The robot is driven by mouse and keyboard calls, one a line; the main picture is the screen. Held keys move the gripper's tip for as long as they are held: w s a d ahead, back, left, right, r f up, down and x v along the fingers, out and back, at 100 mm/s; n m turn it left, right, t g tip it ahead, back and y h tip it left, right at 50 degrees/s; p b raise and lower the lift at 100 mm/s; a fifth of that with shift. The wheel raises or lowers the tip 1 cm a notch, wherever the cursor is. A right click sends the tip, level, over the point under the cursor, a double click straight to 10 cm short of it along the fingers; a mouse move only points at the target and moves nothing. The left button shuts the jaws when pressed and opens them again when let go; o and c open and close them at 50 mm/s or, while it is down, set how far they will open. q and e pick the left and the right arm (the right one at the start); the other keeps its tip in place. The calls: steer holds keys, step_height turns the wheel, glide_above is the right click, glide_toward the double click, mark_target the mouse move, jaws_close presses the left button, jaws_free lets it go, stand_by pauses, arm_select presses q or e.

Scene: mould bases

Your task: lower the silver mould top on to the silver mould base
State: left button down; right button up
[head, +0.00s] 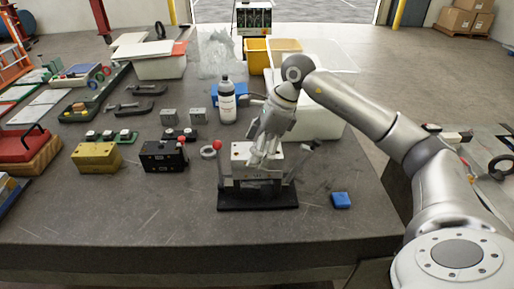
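A pale silver mould block (241,153) stands over a black plate (258,204) near the front middle of the table. Its lower part is partly hidden, and I cannot tell where the mould top ends and the mould base begins, or whether there is a gap between them. My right gripper (262,160) comes down from above with its fingers at the block, overlapping it in this view. I cannot tell whether the fingers are closed on it. My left gripper is not in view.
A dark lever with a red knob (217,145) stands left of the silver block. A black mould (163,156) and a gold mould (97,157) are further left. A white bottle (227,104) stands behind. A blue block (341,200) lies right. The front table strip is clear.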

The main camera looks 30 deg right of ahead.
steer(key=v, duration=1.2)
